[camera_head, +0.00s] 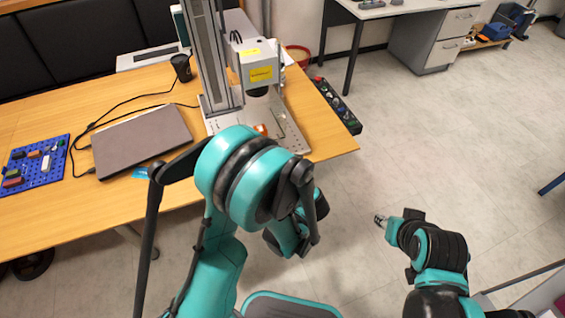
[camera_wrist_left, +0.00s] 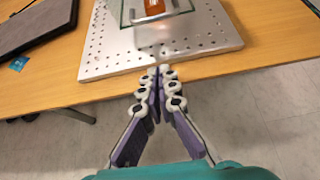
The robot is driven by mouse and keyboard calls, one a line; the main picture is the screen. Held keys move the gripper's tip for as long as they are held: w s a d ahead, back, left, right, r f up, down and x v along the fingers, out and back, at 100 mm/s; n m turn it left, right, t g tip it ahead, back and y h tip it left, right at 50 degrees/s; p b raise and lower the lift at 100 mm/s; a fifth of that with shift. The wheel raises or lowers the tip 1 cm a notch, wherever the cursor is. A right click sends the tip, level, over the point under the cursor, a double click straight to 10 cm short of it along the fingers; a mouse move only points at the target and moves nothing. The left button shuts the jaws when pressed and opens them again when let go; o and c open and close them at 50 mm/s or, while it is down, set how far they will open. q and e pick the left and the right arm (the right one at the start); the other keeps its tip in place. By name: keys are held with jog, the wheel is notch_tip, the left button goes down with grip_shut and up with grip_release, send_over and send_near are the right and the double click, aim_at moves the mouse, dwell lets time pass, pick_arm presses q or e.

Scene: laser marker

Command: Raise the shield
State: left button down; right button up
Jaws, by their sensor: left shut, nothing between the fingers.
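The laser marker (camera_head: 262,68) stands on a perforated metal base plate at the table's right end. In the left wrist view, the perforated plate (camera_wrist_left: 98,58) shows near the table edge. A clear shield with green-tinted edges (camera_wrist_left: 128,14) stands on it, around an orange-red piece (camera_wrist_left: 154,7); its upper part is out of frame. My left gripper (camera_wrist_left: 158,72) is shut and empty, its tips at the plate's front edge, below the shield in the picture. In the head view my left arm hides that gripper. My right gripper (camera_head: 380,220) is over the floor, far from the marker; its opening is too small to judge.
A closed laptop (camera_head: 140,140), a blue pegboard with small parts (camera_head: 40,165), black cables and a black cup (camera_head: 181,68) are on the wooden table (camera_head: 85,205).

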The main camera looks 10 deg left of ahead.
pick_arm(q)
jog(key=b+x, duration=0.3)
jog(key=x, duration=0.7)
jog(key=shift+w+a+f+b, duration=0.1)
jog(key=shift+f+b, duration=0.05)
jog(key=shift+b, duration=0.15)
notch_tip(320, 180, up, 4)
jog(key=shift+w+a+f, duration=0.1)
jog(key=shift+f, duration=0.05)
jog(key=shift+w+r, duration=0.15)
jog(key=shift+r, duration=0.15)
jog(key=shift+r, duration=0.1)
jog(key=p, duration=1.1)
send_near(265, 111)
jog(key=x, duration=0.3)
jog(key=shift+r, duration=0.1)
